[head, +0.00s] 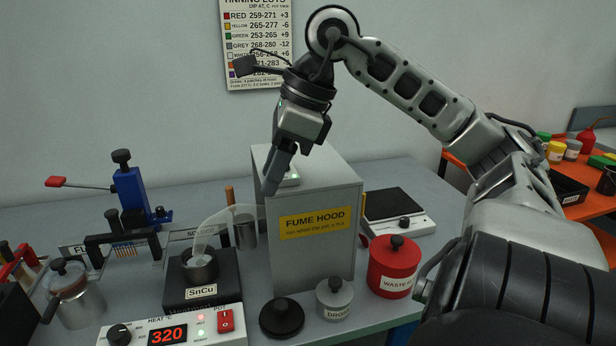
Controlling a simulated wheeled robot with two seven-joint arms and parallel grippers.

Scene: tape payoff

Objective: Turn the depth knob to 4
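No label reading "depth" can be read in the head view. A blue upright fixture (132,190) at the left carries a black knob (121,156) on top and a lever with a red grip (56,182); I cannot tell whether this is the depth knob, and no scale on it is readable. My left gripper is out of view.
The SnCu solder pot (201,292) stands left of the hood, behind a heat controller (184,333) reading 320. A black lid (282,318), a dross can (334,298) and a red waste can (394,267) stand in front. A scale (398,210) sits right of the hood.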

